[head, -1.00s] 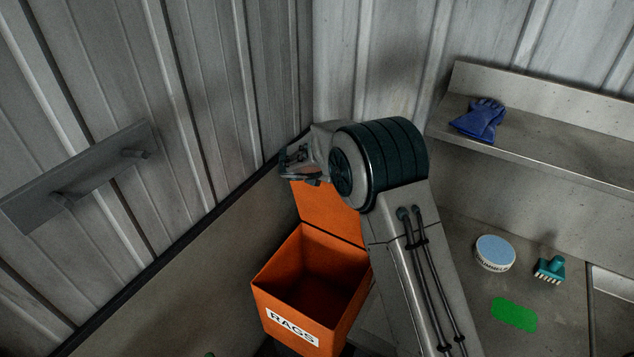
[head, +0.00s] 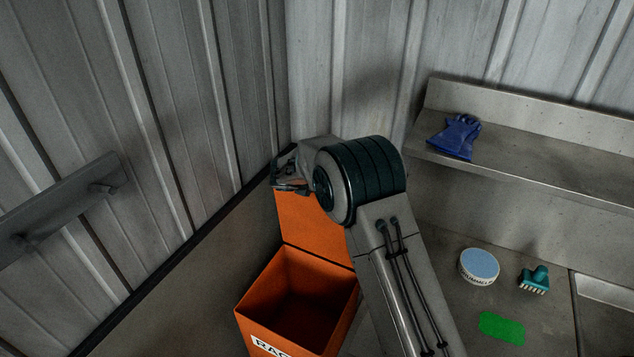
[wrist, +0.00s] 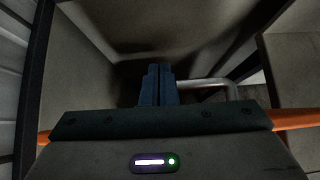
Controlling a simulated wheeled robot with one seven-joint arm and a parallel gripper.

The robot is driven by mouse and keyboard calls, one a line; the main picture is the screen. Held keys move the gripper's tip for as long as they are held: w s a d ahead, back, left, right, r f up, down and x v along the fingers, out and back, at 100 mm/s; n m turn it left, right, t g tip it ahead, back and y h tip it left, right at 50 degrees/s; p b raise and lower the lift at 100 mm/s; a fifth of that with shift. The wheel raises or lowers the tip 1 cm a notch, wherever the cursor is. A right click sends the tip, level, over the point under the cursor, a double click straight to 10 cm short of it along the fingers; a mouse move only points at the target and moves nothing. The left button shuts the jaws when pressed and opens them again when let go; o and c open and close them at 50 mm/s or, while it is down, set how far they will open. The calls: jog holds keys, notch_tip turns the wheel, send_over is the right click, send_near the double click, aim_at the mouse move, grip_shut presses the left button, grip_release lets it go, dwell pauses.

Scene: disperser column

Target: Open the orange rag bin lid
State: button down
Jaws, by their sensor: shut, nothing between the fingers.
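The orange rag bin (head: 262,312) stands at the bottom middle of the head view, with part of its label cut off by the frame edge. Its lid (head: 312,226) is raised, standing up from the back edge, and the dark inside shows. My gripper (head: 288,187) is at the lid's upper left edge; whether it touches the lid cannot be told. My arm hides the lid's right part. In the wrist view, my gripper's fingers (wrist: 157,85) are together and empty, and orange strips of the lid (wrist: 292,118) show on both sides.
Corrugated walls meet in a corner behind the bin, with a grey rail (head: 60,205) on the left wall. At right are a shelf (head: 540,165) with a blue glove (head: 456,137), and a counter with a round tub (head: 479,266), a teal brush (head: 534,280) and a green patch (head: 502,328).

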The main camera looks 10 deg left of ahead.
jog(key=shift+r, duration=0.1)
notch_tip(320, 180, up, 9)
jog(key=s+p, duration=0.2)
jog(key=p, duration=0.4)
jog(key=s+d+r+m+g+b, duration=0.1)
jog(key=s+d+r+m+g, duration=0.1)
jog(key=s+d+r+m, duration=0.5)
jog(key=s+d+r+m+g+b, duration=0.25)
jog(key=s+d+m, duration=0.65)
jog(key=d, duration=0.5)
jog(key=s+d+f+m+y+b, duration=0.1)
jog(key=s+d+m, duration=0.2)
jog(key=s+m, duration=0.5)
jog(key=s+d+f+m+y+b, duration=0.1)
jog(key=s+m, duration=0.7)
jog(key=s, duration=0.8)
jog(key=shift+s+d+f+g+y, duration=0.4)
jog(key=shift+d+y, duration=0.2)
jog(key=shift+d, duration=0.35)
